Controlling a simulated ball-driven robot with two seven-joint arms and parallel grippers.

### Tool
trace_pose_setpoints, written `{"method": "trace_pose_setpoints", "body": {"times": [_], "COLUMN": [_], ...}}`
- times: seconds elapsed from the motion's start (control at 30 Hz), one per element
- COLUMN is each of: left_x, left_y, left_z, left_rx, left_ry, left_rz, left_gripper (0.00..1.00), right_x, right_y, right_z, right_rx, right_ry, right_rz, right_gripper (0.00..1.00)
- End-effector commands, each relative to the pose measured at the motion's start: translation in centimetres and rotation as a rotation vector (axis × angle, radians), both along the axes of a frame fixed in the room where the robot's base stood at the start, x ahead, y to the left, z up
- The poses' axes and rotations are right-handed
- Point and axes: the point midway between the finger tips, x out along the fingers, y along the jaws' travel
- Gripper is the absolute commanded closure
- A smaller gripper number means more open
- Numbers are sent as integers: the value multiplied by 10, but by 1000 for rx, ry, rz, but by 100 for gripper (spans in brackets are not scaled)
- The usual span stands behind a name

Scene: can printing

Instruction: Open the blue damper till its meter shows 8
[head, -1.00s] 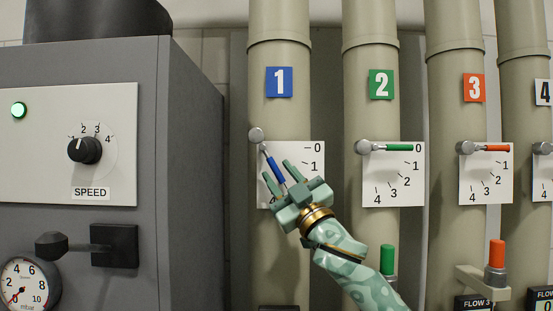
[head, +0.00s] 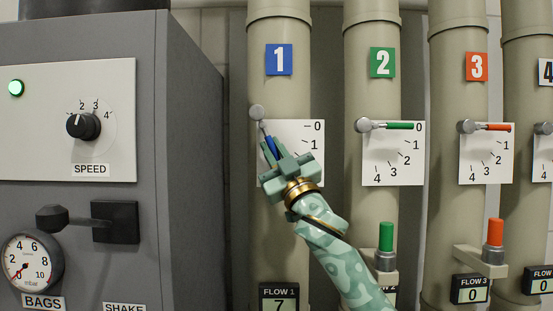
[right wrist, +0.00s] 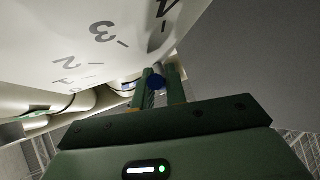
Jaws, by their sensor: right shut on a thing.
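The blue damper handle (head: 271,145) hangs steeply down and slightly right from its grey pivot on the pipe under the blue 1 sign (head: 279,59). My right gripper (head: 270,148) is shut on the handle, hiding its lower end and part of the white scale plate (head: 305,131). In the right wrist view, the blue handle (right wrist: 154,82) sits between the fingers (right wrist: 160,78), near the scale's 3 and 4. The FLOW 1 meter (head: 279,303), low on the same pipe, reads 7. My left gripper is not in view.
The green damper handle (head: 400,126) and orange damper handle (head: 497,127) point level at 0. The FLOW 3 meter (head: 471,294) reads 0. A grey machine cabinet (head: 80,190) with dial and gauge stands left. Green and orange knobs stick up lower right.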

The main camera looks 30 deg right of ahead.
Motion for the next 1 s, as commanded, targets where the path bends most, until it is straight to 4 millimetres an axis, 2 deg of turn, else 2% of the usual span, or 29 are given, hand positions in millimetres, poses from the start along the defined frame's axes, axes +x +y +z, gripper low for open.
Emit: {"method": "trace_pose_setpoints", "body": {"times": [0.03, 0.23, 0.4, 0.7, 0.73, 0.8, 1.0], "left_x": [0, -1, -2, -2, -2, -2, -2], "left_y": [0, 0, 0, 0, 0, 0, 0], "left_z": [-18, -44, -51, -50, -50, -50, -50], "left_rx": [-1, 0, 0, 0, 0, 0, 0], "left_ry": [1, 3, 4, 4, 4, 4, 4], "left_rz": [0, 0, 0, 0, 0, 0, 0], "left_gripper": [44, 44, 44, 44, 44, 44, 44], "right_x": [0, 4, 6, 6, 6, 6, 6], "right_y": [2, 8, 11, 11, 11, 11, 11], "right_z": [-7, -7, -5, -3, -3, -3, -4], "right_rx": [46, 171, 216, 219, 220, 219, 218], "right_ry": [-28, -106, -135, -135, -135, -135, -135], "right_rz": [7, 4, 2, 1, 2, 1, 1], "right_gripper": [100, 100, 100, 100, 84, 65, 65]}}
